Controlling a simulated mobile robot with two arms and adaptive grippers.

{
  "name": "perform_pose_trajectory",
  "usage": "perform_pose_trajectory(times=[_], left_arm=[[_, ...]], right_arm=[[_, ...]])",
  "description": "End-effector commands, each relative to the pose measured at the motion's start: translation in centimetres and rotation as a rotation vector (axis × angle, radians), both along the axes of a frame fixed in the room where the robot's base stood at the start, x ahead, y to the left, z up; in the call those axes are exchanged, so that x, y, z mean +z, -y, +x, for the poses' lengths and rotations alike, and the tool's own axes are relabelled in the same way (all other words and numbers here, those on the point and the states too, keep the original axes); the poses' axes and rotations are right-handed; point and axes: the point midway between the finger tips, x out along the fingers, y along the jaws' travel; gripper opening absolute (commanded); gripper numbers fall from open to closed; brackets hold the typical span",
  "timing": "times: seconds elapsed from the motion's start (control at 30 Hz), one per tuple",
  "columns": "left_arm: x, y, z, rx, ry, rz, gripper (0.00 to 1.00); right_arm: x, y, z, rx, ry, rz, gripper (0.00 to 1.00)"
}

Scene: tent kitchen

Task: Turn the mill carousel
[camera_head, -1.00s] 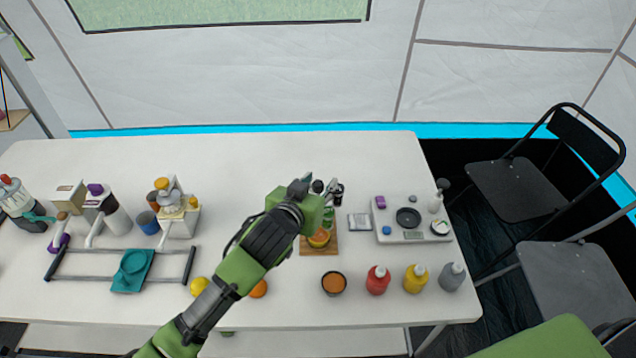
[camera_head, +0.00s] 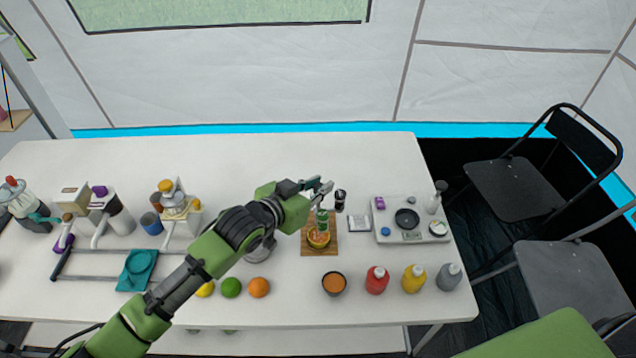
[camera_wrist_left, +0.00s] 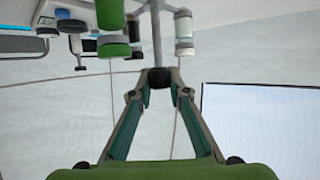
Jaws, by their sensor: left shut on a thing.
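The mill carousel stands by a small wooden board (camera_head: 333,247) at the middle of the table. A green mill (camera_head: 322,216) and an orange-topped jar (camera_head: 318,238) show at the board, and a dark-topped mill (camera_head: 340,202) shows behind it. My left gripper (camera_head: 326,187) reaches in from the left above them, its fingertips beside the dark-topped mill. In the left wrist view its fingers (camera_wrist_left: 158,78) are shut at the end of the carousel's thin grey post (camera_wrist_left: 157,38). A green mill (camera_wrist_left: 111,14) and a white-and-grey mill (camera_wrist_left: 184,32) flank the post there. My right gripper is out of view.
A pale tray (camera_head: 388,236) with a dark round dish and small items is to the right. Fruit lies beside my arm; the back of the table is clear.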

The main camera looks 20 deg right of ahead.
Motion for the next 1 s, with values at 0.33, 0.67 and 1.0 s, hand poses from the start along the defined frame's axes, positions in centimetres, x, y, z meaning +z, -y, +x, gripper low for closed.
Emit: perform_pose_trajectory(times=[0.33,0.67,1.0], left_arm=[[-0.4,0.1,-0.1,-0.129,0.0,0.001,0.0],[-0.2,0.0,-0.2,-0.16,-0.005,-0.002,0.0],[-0.2,-0.1,-0.1,-0.159,-0.005,-0.002,0.34]], right_arm=[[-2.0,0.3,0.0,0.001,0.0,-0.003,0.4],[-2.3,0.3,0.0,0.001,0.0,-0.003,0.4],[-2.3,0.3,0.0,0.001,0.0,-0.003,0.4]])
